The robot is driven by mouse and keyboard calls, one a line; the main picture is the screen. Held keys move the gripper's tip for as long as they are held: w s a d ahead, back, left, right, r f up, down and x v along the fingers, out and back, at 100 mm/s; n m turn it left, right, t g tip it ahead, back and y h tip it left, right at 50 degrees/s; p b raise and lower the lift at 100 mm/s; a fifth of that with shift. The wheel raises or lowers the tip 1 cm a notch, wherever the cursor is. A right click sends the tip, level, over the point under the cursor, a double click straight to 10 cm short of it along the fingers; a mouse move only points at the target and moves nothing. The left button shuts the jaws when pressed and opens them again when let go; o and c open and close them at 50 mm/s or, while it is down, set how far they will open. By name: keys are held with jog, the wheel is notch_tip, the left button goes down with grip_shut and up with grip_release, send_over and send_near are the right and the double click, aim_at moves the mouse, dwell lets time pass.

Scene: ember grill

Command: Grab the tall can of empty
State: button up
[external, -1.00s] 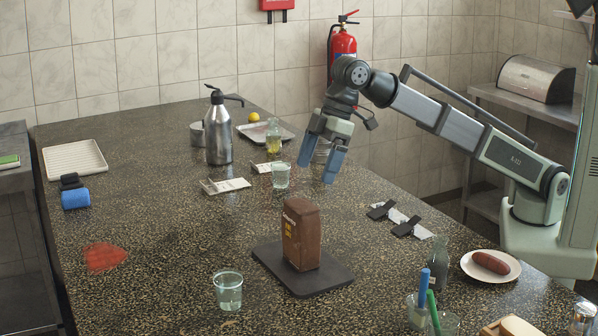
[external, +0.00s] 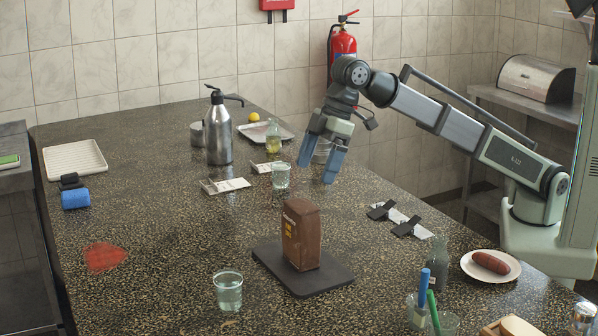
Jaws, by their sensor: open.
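My gripper (external: 319,166) is open above the far right part of the speckled counter, with its two blue fingers pointing down and nothing between them that I can make out. A small silver cylinder with a copper-coloured top (external: 582,318) stands at the bottom right corner. Another grey metal cylinder (external: 197,134) is partly hidden behind the steel pump flask (external: 218,135). No label shows which is the tall can.
A brown bag (external: 301,236) stands on a dark board mid-counter. Glasses (external: 229,292) and (external: 281,176), a plate with a sausage (external: 491,264), black clips (external: 410,227) and a dark bottle (external: 437,264) stand around. The counter's left middle is mostly clear.

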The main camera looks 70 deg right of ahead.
jog(key=w+d+m+h, duration=0.15)
jog(key=w+d, duration=0.35)
jog(key=d, duration=0.6)
jog(key=w+d+m+t, duration=0.1)
jog(key=w+d+m, duration=0.1)
jog(key=w+d, duration=0.65)
jog(key=w+d+m+h, duration=0.1)
jog(key=w+d+m, duration=0.15)
jog(key=d, duration=1.05)
jog(key=s+d+f+m, duration=0.1)
jog(key=s+d+m, duration=0.1)
jog(key=d, duration=1.4)
jog(key=s+d+f+m, duration=0.1)
jog(key=d+f+m, duration=0.1)
jog(key=d, duration=1.5)
jog(key=n, duration=0.4)
send_near(323, 142)
notch_tip(323, 142, down, 3)
jog(key=w+d, duration=0.2)
jog(key=d, duration=0.1)
jog(key=shift+x, duration=2.95)
jog(key=shift+w+d+r, duration=0.1)
jog(key=shift+w+d, duration=0.1)
